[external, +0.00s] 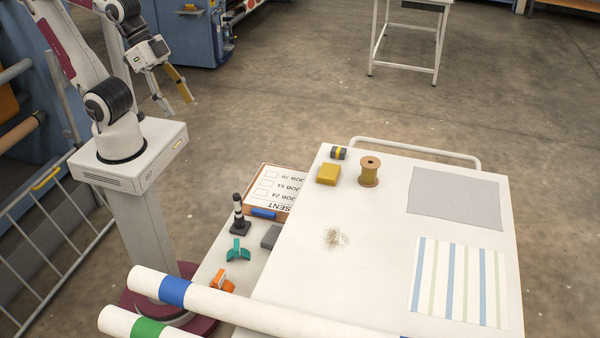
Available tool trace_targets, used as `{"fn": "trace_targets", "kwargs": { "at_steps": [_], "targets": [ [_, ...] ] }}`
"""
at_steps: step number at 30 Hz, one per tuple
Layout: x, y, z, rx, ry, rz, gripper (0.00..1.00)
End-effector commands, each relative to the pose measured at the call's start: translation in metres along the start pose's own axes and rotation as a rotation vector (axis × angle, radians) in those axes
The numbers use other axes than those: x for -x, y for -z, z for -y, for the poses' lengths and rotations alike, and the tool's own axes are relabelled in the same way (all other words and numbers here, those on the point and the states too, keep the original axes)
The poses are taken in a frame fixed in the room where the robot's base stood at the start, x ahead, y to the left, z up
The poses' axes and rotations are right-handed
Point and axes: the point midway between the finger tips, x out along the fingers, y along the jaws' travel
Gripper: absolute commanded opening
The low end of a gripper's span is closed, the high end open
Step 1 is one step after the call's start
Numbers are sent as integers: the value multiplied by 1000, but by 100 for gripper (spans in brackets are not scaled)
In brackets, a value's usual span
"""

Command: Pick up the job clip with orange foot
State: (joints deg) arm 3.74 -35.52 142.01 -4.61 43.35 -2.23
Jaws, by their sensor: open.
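The orange clip (222,281) lies on the low white side shelf (209,268), near the blue-banded roll. It has an orange body with some pale parts; its exact shape is too small to tell. My gripper (179,107) hangs open and empty at the upper left, its two fingers apart. It is well above and behind the orange clip, far from touching it.
A teal clip (238,250), a grey block (271,237) and a black-and-white post (239,215) stand near the orange clip. A job board (279,184) lies behind them. White rolls (235,304) lie in front; the white table (375,215) is on the right.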

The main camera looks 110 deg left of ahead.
Motion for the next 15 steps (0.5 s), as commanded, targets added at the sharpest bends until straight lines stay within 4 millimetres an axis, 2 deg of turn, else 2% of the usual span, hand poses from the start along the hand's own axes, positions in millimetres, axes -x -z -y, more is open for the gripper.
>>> {"fn": "trace_targets", "kwargs": {
  "at_steps": [6,15],
  "targets": [
    [-30,29,-31,48,-73,-17,57],
    [-72,62,-72,133,-148,-41,57]
  ]
}}
